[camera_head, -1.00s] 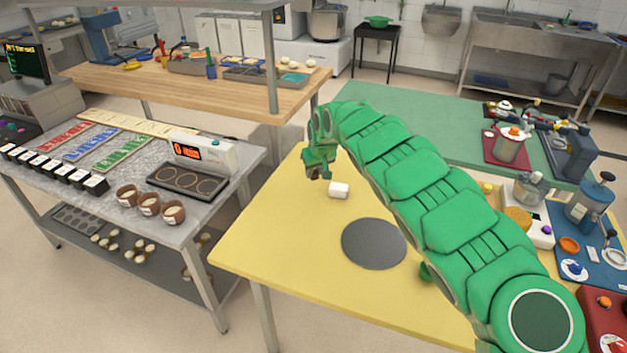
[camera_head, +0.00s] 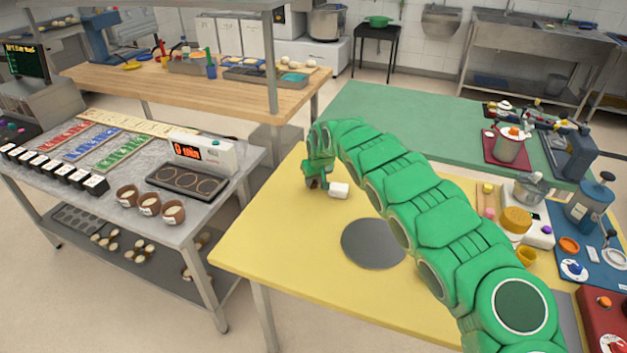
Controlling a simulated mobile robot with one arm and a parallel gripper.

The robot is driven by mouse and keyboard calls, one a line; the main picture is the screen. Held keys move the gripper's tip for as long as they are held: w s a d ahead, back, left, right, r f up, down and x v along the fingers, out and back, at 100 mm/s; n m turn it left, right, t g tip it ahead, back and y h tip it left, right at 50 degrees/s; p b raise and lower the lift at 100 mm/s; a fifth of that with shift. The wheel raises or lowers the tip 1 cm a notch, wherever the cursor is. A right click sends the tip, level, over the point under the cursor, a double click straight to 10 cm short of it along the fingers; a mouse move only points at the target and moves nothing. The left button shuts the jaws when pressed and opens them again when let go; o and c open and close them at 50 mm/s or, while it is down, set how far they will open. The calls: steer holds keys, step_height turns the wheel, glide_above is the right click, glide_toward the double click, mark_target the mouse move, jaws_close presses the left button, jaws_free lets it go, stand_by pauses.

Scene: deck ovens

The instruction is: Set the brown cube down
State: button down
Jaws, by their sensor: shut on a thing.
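My green gripper (camera_head: 316,181) points down over the far left part of the yellow table (camera_head: 270,225). It is shut on the brown cube (camera_head: 314,184), of which only a small dark brown patch shows between the fingers. The cube is low, close to the table top; I cannot tell whether it touches.
A grey round disc (camera_head: 373,243) lies on the yellow table, in front and to the right. The table's left front part is clear. A grey steel table (camera_head: 215,165) with bowls stands at left. My arm crosses above the right side.

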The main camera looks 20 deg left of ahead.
steer(key=shift+f, duration=0.15)
steer(key=c, duration=0.9)
jaws_free()
steer(key=shift+o, duration=0.2)
steer(key=shift+v, duration=2.6)
steer(key=v, duration=0.7)
